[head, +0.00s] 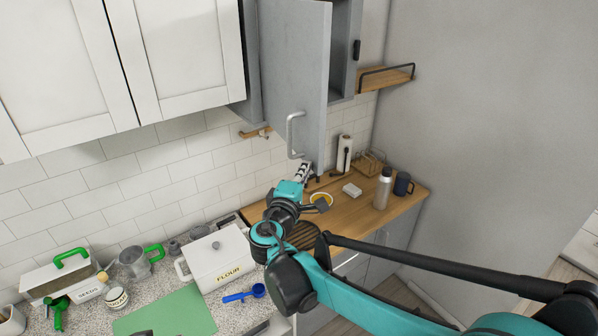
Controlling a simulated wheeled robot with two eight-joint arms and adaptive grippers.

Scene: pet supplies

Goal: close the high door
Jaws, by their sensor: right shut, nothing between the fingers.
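The high grey cabinet door (298,75) stands open in the head view, swung out from its wall cabinet (345,50). A silver bar handle (293,134) is on its face near the lower left edge. My right gripper (304,170) is shut and empty, just below the door's bottom edge and under the handle. I cannot tell whether it touches the door.
White wall cabinets (130,50) hang at left. Below are a flour box (222,262), a green mat (168,313) and a blue scoop (245,294). The wooden counter (345,222) holds a steel bottle (382,188) and a dark mug (403,184). A wooden shelf (388,78) sits right of the cabinet.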

